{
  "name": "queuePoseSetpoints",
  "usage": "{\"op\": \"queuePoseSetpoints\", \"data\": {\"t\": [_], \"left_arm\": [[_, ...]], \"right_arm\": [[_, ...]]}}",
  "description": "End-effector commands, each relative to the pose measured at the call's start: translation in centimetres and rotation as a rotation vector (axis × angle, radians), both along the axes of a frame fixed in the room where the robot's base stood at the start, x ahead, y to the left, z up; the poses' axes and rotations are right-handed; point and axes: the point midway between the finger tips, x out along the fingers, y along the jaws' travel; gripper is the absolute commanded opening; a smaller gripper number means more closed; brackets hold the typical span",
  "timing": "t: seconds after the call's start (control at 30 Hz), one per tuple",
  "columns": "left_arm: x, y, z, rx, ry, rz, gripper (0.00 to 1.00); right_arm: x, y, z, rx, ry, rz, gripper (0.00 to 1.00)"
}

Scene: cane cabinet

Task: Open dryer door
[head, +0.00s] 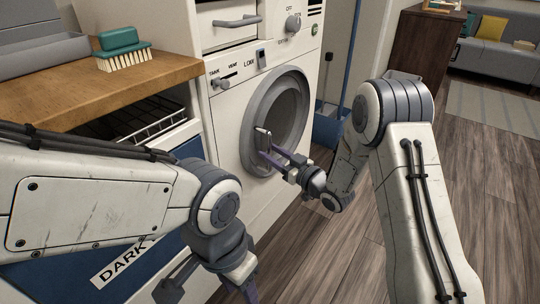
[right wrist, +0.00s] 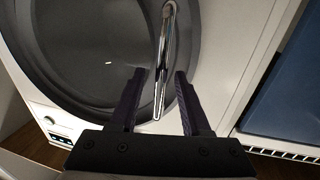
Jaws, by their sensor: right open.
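The white dryer's round door (head: 245,110) has a grey ring and dark glass and looks shut. In the right wrist view, the door's dark glass (right wrist: 95,45) fills the upper left. A shiny silver handle (head: 262,140) stands on the door's edge. My right gripper (head: 272,152) is open at the handle. In the right wrist view, the handle (right wrist: 165,60) runs down between the two fingers of the right gripper (right wrist: 161,78), apparently clear of both. My left gripper (head: 218,292) is low in the head view, cut off by the bottom edge.
A wooden counter (head: 95,88) with a green brush (head: 122,50) lies left of the dryer. Below it are a wire rack (head: 150,128) and a blue bin labelled DARK (head: 60,255). A blue dustpan (head: 328,128) stands right of the dryer. Wooden floor (head: 500,190) is open at right.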

Motion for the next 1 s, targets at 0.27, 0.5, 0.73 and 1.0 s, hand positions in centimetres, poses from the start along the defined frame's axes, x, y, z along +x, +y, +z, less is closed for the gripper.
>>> {"op": "queuePoseSetpoints", "data": {"t": [0.27,0.5,0.73,1.0], "left_arm": [[0.00,0.01,-0.23,0.000,0.000,0.000,0.50],[0.00,0.01,-0.23,0.000,0.000,0.000,0.50],[0.00,0.01,-0.23,0.000,0.000,0.000,0.50],[0.00,0.01,-0.23,0.000,0.000,0.000,0.50]], "right_arm": [[0.69,0.69,0.00,0.001,0.002,0.000,0.47],[0.65,0.65,0.00,0.000,0.001,0.000,0.05],[0.65,0.63,-0.01,0.000,0.001,0.000,0.00],[0.65,0.62,-0.02,0.000,0.001,-0.001,0.00]]}}
